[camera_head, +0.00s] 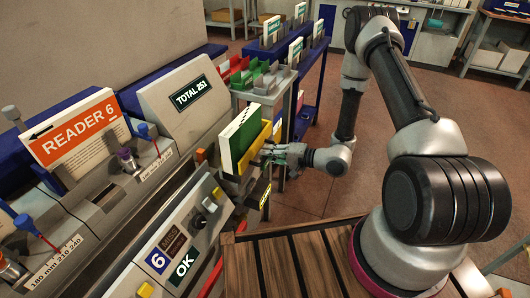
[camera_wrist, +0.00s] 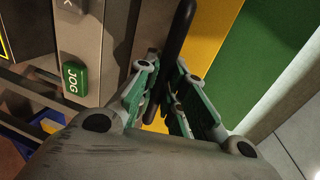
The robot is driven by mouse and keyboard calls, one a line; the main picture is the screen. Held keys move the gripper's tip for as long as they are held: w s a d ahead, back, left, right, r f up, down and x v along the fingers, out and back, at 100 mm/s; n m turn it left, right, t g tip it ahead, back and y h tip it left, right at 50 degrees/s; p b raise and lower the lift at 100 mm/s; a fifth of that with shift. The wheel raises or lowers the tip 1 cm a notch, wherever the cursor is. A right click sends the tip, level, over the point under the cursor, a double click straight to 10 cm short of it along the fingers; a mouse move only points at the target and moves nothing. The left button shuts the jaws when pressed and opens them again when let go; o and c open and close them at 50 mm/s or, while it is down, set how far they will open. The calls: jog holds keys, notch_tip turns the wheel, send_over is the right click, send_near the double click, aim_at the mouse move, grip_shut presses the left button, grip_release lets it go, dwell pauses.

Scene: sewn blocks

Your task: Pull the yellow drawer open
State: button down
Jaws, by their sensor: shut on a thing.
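The yellow drawer (camera_head: 256,146) is at the middle of the head view and holds upright white and green book-like blocks (camera_head: 240,132). Its yellow front (camera_wrist: 208,30) fills part of the upper wrist view, with a dark upright bar handle (camera_wrist: 179,32) before it. My gripper (camera_head: 268,151) is at the drawer's front. In the wrist view my gripper (camera_wrist: 168,88) has its green-padded fingers closed on either side of the dark handle.
A slatted wooden top (camera_head: 290,262) lies below my arm. Open red floor (camera_head: 300,200) is to the right.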

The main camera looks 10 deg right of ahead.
jog(key=c, duration=1.5)
grip_release()
jog(key=v, duration=1.2)
jog(key=shift+f, duration=0.1)
